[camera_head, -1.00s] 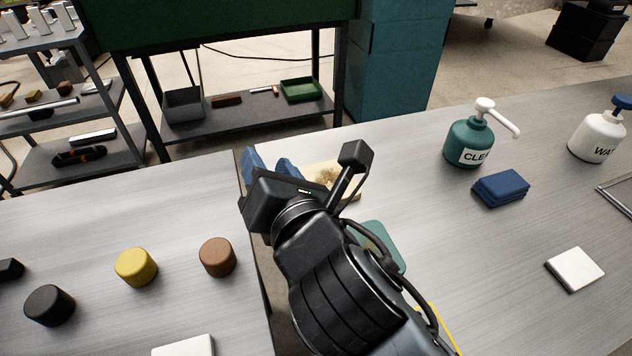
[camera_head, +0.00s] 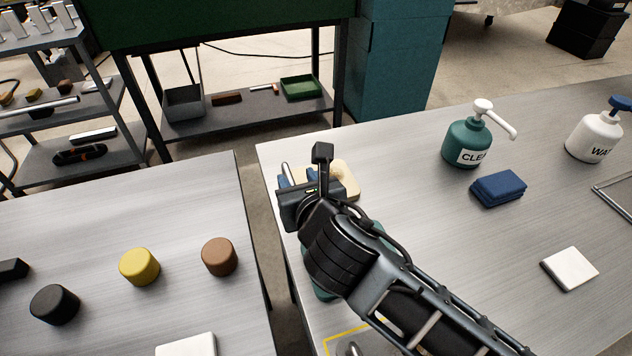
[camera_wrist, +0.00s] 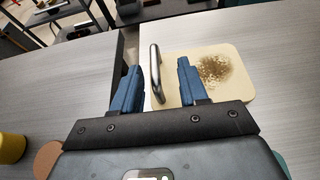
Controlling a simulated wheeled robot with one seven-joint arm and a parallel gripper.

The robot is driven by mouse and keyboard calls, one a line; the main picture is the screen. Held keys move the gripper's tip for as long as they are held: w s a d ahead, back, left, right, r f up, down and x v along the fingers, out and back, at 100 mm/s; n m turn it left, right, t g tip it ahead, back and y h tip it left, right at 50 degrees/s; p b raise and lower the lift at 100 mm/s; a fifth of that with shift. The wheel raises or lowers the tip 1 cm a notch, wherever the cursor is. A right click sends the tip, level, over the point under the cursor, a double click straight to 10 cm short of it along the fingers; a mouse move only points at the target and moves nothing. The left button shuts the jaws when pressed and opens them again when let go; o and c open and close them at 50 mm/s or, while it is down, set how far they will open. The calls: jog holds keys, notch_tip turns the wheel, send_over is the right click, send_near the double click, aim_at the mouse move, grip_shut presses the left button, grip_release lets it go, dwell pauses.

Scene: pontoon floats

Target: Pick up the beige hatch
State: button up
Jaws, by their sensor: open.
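The beige hatch (camera_wrist: 221,62) lies on the right-hand metal table, a flat square plate with a brown speckled patch and an upright metal handle (camera_wrist: 155,72) near its left edge. In the head view the hatch (camera_head: 346,176) shows partly behind my gripper (camera_head: 287,178). In the wrist view my gripper (camera_wrist: 156,90) is open, its two blue fingers apart. The handle stands between the fingers in that view; I cannot tell whether either finger touches it.
A teal piece (camera_head: 318,284) lies partly under my arm. A green pump bottle (camera_head: 467,143), blue folded cloth (camera_head: 498,188) and white block (camera_head: 569,268) stand to the right. A gap separates the left table, which holds yellow (camera_head: 139,266) and brown (camera_head: 219,256) cylinders.

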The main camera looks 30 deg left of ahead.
aim_at(290, 180)
jog(key=a, duration=0.1)
jog(key=w+a+f, duration=0.1)
jog(key=a+f, duration=0.1)
jog(key=shift+w+a, duration=0.1)
jog(key=shift+w, duration=0.15)
jog(key=shift+w+a+f, duration=0.25)
jog(key=shift+w+a, duration=0.1)
jog(key=shift+w, duration=0.1)
grip_shut()
